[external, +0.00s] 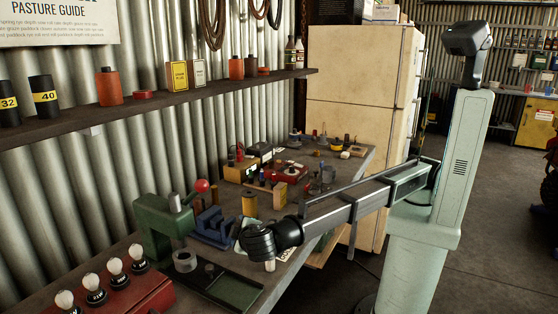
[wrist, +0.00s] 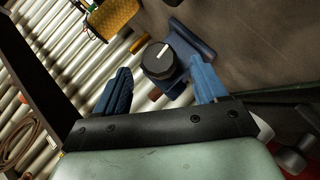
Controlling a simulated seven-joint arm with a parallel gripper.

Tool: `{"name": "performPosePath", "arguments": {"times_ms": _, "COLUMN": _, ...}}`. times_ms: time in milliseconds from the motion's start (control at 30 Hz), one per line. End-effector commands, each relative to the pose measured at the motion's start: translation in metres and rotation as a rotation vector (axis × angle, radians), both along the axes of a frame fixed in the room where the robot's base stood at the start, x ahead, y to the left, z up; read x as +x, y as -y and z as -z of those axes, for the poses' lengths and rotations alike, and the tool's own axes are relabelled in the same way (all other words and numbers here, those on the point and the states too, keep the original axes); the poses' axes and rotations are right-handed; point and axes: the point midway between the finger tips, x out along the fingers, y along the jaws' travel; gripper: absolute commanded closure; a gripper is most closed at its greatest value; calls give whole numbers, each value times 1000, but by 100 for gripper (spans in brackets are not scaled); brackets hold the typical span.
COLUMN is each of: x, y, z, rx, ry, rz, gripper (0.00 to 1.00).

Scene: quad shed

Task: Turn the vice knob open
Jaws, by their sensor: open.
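The blue vice (external: 212,228) stands on the workbench, left of my gripper (external: 256,239), in the external view. In the wrist view the vice (wrist: 192,42) shows its round black knob (wrist: 157,61) with a white pointer line slanting up to the right. My gripper's two blue fingers (wrist: 161,66) are apart and empty. The knob appears between the fingertips with a gap on each side. I cannot tell the depth between knob and fingertips. In the external view the knob and the fingers are hidden or too small to make out behind the dark wrist.
The green press (external: 160,228) with a red ball handle stands left of the vice. A yellow spool (external: 250,204) is behind it, and a green tray (external: 235,291) lies in front. A red box with several bulbs (external: 125,291) is at near left. A shelf (external: 150,107) runs along the wall.

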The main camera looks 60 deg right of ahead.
Motion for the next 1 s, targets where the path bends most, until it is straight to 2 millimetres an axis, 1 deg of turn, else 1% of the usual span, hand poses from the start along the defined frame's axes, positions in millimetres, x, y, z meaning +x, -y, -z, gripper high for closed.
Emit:
{"name": "performPosePath", "arguments": {"times_ms": 33, "x": -7, "y": -8, "z": -5, "rx": 1, "ry": 0, "rz": -1, "gripper": 28}}
{"name": "performPosePath", "arguments": {"times_ms": 200, "x": -31, "y": -27, "z": -20, "rx": 1, "ry": 0, "rz": -1, "gripper": 28}}
{"name": "performPosePath", "arguments": {"times_ms": 400, "x": -56, "y": -47, "z": -35, "rx": 1, "ry": 0, "rz": -1, "gripper": 28}}
{"name": "performPosePath", "arguments": {"times_ms": 500, "x": -65, "y": -54, "z": -41, "rx": 1, "ry": 0, "rz": -1, "gripper": 28}}
{"name": "performPosePath", "arguments": {"times_ms": 700, "x": -76, "y": -61, "z": -47, "rx": 0, "ry": 0, "rz": 0, "gripper": 28}}
{"name": "performPosePath", "arguments": {"times_ms": 1000, "x": -78, "y": -62, "z": -48, "rx": 0, "ry": 0, "rz": 0, "gripper": 28}}
